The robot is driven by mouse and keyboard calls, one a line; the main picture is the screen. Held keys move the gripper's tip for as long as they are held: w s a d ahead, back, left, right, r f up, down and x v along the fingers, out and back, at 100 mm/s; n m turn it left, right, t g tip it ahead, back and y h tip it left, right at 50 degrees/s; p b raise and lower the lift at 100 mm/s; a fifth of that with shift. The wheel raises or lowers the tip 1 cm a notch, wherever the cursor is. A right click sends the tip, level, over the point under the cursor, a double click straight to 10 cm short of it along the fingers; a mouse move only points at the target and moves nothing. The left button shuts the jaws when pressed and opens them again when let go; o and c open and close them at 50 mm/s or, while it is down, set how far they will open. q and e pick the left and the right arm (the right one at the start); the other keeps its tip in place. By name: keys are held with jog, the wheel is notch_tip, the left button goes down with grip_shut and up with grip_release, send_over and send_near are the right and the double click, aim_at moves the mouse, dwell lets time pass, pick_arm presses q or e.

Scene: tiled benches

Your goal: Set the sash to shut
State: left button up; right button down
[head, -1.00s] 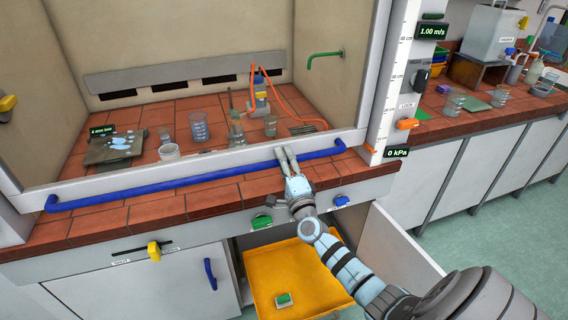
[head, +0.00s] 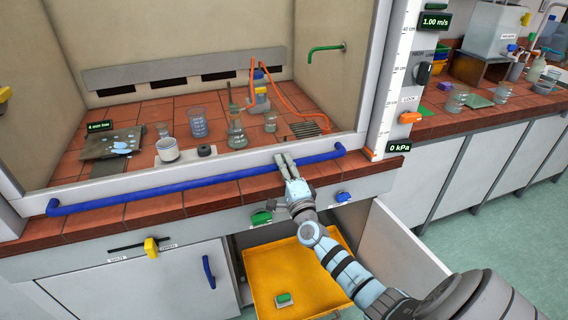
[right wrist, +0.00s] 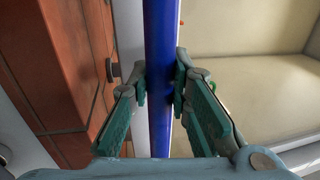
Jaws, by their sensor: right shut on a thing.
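The fume hood sash is a clear pane with a pale bottom rail (head: 225,162) and a long blue handle bar (head: 150,190), low in front of the hood's tiled floor. I cannot tell whether a gap is left under it. My right gripper (head: 286,163) is shut on the blue bar, right of its middle. In the right wrist view the bar (right wrist: 160,80) runs between the two fingers (right wrist: 161,92), which touch it from both sides. My left gripper is not in view.
Below the bench, an open drawer holds a yellow tray (head: 290,262). An orange lock lever (head: 410,117) is on the right post.

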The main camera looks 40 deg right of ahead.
jog(key=shift+r, duration=0.1)
jog(key=c, duration=1.5)
grip_release()
jog(key=shift+o, duration=0.2)
jog(key=v, duration=1.2)
